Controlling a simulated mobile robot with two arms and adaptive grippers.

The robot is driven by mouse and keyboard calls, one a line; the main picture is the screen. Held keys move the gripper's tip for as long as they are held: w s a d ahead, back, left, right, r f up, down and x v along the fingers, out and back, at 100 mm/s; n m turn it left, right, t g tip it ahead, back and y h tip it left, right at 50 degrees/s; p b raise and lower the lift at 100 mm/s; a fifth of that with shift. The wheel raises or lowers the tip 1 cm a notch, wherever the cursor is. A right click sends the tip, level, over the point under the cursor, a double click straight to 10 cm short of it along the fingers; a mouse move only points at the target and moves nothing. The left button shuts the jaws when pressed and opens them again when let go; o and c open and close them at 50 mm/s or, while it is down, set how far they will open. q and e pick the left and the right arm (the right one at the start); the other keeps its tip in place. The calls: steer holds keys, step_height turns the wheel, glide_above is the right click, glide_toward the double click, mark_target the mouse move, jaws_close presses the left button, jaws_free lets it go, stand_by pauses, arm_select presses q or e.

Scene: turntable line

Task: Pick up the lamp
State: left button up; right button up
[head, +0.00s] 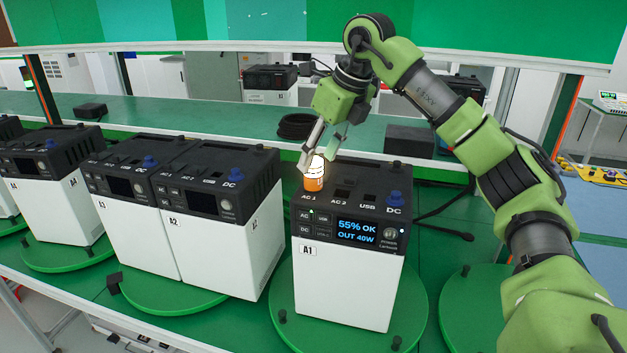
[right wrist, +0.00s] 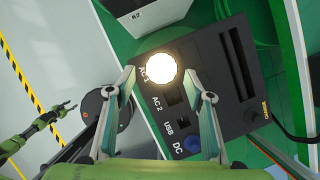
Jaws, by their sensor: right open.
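The lamp (head: 314,184) has an orange base and a glowing white top. It stands upright on the AC 1 spot of the power unit marked A1 (head: 347,277). My right gripper (head: 318,158) is open around the lamp's top in the head view.
Unit A1 stands on a green round turntable (head: 413,305). More white and black units, including A2 (head: 218,245), stand to the left. A black cable coil (head: 297,126) and a dark box (head: 412,141) lie behind. An empty green disc (head: 470,300) is to the right.

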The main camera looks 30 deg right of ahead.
mark_target(315, 160)
steer(key=p+x, duration=0.1)
steer(key=x, duration=0.2)
steer(key=shift+w+f+p, duration=0.25)
steer(key=shift+p, duration=0.1)
steer(key=shift+w+f, duration=0.2)
steer(key=shift+f, duration=0.3)
jaws_close()
steer(key=shift+r, duration=0.1)
steer(key=shift+r, duration=0.45)
step_height(315, 160, up, 2)
steer(key=shift+r+b, duration=0.15)
steer(key=shift+b, duration=0.25)
steer(key=s+a+r+b, duration=0.3)
steer(key=s+a+r, duration=0.3)
steer(key=s+r, duration=0.3)
steer(key=s, duration=0.3)
steer(key=shift+s+r+b, duration=0.3)
steer(key=shift+s+r, duration=0.05)
